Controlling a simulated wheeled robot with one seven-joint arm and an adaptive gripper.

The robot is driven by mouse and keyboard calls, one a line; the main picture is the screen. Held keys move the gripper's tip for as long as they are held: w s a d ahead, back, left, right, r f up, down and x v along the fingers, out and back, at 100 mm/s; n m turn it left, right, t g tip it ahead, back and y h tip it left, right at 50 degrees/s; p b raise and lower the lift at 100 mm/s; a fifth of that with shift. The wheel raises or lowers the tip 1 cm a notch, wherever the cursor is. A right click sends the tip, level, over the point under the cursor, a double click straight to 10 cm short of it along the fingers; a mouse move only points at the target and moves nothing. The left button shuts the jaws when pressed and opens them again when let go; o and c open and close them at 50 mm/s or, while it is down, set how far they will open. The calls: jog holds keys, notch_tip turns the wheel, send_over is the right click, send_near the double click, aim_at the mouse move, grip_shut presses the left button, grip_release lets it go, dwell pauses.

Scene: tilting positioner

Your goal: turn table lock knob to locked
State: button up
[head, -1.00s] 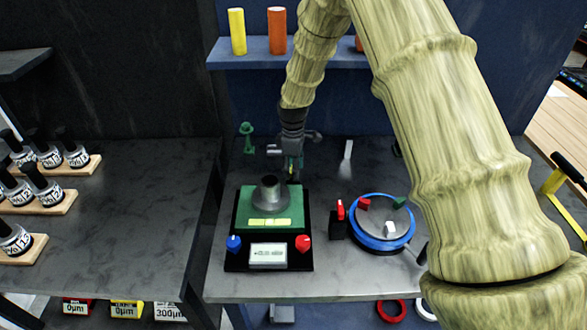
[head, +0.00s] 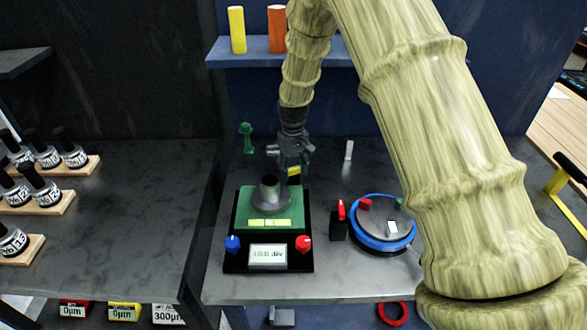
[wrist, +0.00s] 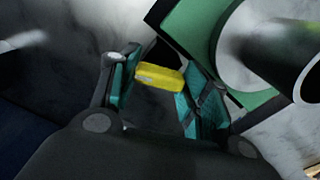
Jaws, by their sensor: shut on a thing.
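The positioner (head: 240,225) has a green top plate bearing a grey hollow cylinder (head: 269,188), and a dark base. A yellow bar-shaped knob (head: 294,171) shows at its back right edge; I take it for the table lock knob. My gripper (head: 293,163) reaches down behind the positioner. In the wrist view the teal-padded fingers of my gripper (wrist: 160,76) stand on both sides of the yellow knob (wrist: 159,77), shut on it. Any lock marking is hidden. A blue knob (head: 233,243), a red knob (head: 304,243) and a display (head: 268,256) are on the front.
A blue-rimmed round turntable (head: 366,238) and a black block with a red lever (head: 340,215) stand to the right. A small white upright piece (head: 348,150) and a green piece (head: 247,138) stand behind. The bench left of the positioner is narrow.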

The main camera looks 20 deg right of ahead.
aim_at(293, 168)
jog(key=shift+w+r+m, duration=0.15)
jog(key=shift+m, duration=2.15)
jog(key=o, duration=1)
notch_tip(293, 168, up, 12)
jog(key=shift+f, duration=0.1)
